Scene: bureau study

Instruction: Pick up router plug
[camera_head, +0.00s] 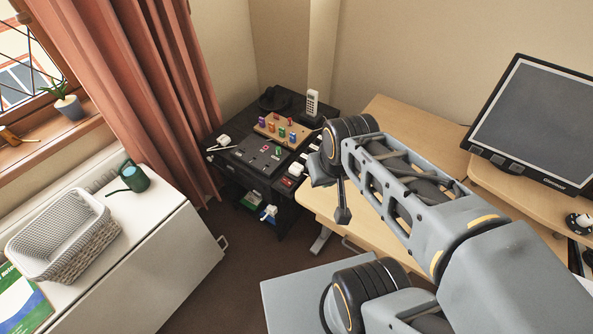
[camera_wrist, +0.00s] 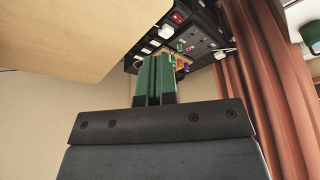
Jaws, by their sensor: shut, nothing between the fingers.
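Several white plugs are in the head view, and I cannot tell by sight which is the router plug. One white plug (camera_head: 224,141) is at the left of the black stand's top. Another white plug (camera_head: 296,170) is at its front right, beside a red switch. A white plug-like piece (camera_head: 269,212) is lower, on the shelf. My gripper (camera_head: 342,214) hangs right of the stand, near the desk edge, apart from the plugs. In the wrist view its green fingers (camera_wrist: 155,82) are together and empty. The stand and a white plug (camera_wrist: 219,54) show beyond them.
The black stand (camera_head: 238,186) carries a socket panel (camera_head: 262,158), a wooden board (camera_head: 284,130) with coloured pieces and a white handset (camera_head: 312,102). A wooden desk (camera_head: 395,112) with a monitor is right. A white cabinet (camera_head: 165,252) with a basket (camera_head: 65,235) is left.

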